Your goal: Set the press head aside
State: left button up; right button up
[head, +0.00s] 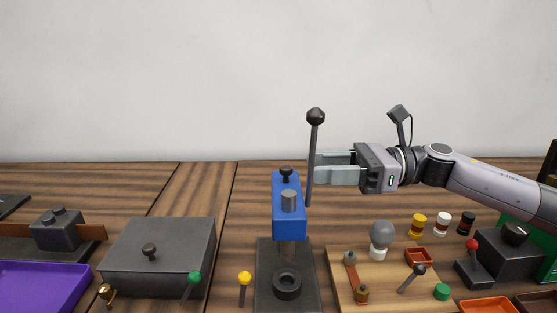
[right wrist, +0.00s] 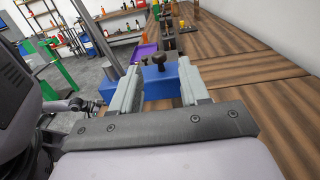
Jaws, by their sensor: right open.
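My left gripper is out of view.
A dark grey box (head: 158,265) and a purple tray (head: 45,285) lie to the left. A wooden board (head: 340,285) with a grey bulb-shaped piece (head: 380,238) and small tools lies to the right. Coloured spools (head: 442,224) stand behind it.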

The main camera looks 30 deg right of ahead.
aim_at(286, 167)
jog(key=p+x, duration=0.2)
jog(key=x, duration=0.3)
jog(key=shift+a+r+p, duration=0.25)
jog(key=shift+p, duration=0.15)
jog(key=shift+w+a+f, duration=0.2)
jog(key=shift+w+a, duration=0.05)
jog(key=shift+a, duration=0.3)
grip_shut()
